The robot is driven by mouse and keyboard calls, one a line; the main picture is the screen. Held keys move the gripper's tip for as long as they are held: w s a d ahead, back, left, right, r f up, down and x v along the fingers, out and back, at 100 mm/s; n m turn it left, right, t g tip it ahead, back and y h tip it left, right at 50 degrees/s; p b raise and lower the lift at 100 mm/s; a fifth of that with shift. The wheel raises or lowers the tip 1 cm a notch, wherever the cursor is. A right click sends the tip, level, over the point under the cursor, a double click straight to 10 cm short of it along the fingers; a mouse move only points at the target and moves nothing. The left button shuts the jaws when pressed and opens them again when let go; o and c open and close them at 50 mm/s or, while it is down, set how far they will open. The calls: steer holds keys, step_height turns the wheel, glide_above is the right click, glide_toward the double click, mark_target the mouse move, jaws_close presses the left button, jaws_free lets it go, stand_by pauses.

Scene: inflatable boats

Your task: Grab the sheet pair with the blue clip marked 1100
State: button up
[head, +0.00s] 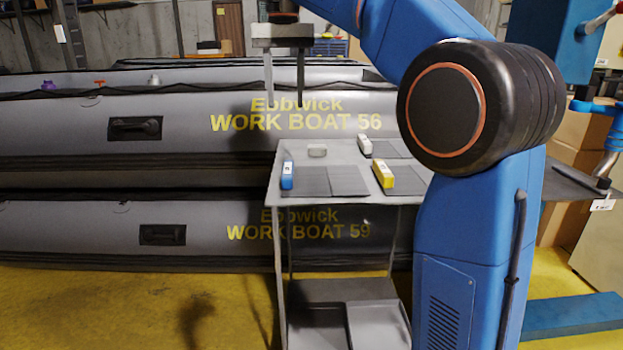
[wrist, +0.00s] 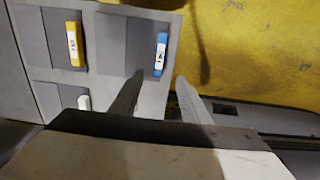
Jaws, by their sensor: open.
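A blue clip (head: 288,175) holds a pair of dark grey sheets (head: 335,181) at the front left of a grey cart top. The blue clip also shows in the wrist view (wrist: 160,54), on the edge of its sheets (wrist: 142,46). Its white label is too small to read. My gripper (head: 284,103) is open and empty, pointing down above and behind the cart's left side. In the wrist view its two fingers (wrist: 158,95) reach toward the blue clip, apart from it.
A yellow clip (head: 383,174) and a white clip (head: 365,146) hold other sheet pairs on the cart (head: 330,151). Stacked grey inflatable boats (head: 190,120) stand behind the cart. Yellow floor (head: 130,300) is clear at left.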

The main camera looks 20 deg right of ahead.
mark_target(288, 168)
step_height(288, 168, down, 17)
steer(key=shift+s+f, duration=0.1)
steer(key=shift+f, duration=0.05)
stand_by(0.7)
steer(key=shift+c, duration=0.7)
jaws_close()
